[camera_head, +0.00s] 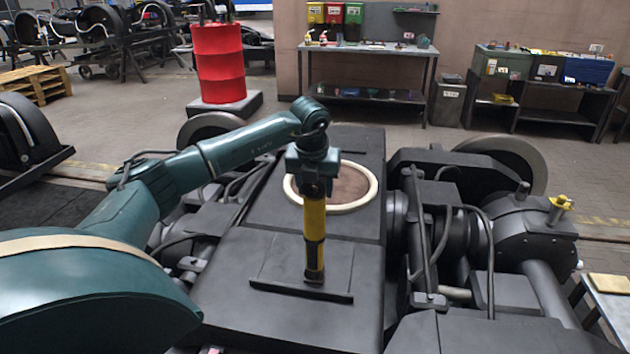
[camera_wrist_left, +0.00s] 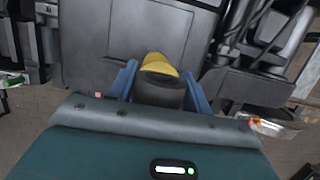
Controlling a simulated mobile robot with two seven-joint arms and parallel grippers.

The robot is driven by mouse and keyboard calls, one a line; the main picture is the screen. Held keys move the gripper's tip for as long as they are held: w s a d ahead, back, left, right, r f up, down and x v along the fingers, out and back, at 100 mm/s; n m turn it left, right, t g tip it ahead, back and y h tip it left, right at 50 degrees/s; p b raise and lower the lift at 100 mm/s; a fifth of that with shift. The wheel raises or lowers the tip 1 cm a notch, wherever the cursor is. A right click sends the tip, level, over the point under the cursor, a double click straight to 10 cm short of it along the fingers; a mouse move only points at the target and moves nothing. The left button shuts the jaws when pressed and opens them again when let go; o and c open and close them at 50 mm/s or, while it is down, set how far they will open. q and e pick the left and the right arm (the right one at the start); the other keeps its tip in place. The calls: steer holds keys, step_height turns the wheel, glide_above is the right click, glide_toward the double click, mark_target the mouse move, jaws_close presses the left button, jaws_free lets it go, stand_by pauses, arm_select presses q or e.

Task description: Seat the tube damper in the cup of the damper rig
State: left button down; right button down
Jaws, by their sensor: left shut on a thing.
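The tube damper (camera_head: 314,228), yellow with dark bands, stands about upright over the middle of the dark bogie frame in the head view. My left gripper (camera_head: 314,182) is shut on its upper part. In the left wrist view, the damper's yellow and dark body (camera_wrist_left: 160,66) sits between the blue fingers of my left gripper (camera_wrist_left: 158,90). The damper's dark lower end appears at a plate (camera_head: 280,272) with a raised front edge. I cannot make out the cup of the damper rig, or whether the lower end touches anything. My right gripper is not in view.
A cream ring (camera_head: 368,202) lies on the bogie frame behind the damper. Hoses and a yellow-topped fitting (camera_head: 560,204) are at the right. A red drum (camera_head: 220,65) and a workbench (camera_head: 370,50) stand farther back, with open floor before them.

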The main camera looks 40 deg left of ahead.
arm_select(q)
steer(key=shift+r, duration=0.15)
steer(key=c, duration=0.6)
jaws_free()
steer(key=shift+f, duration=0.2)
steer(key=shift+c, duration=0.2)
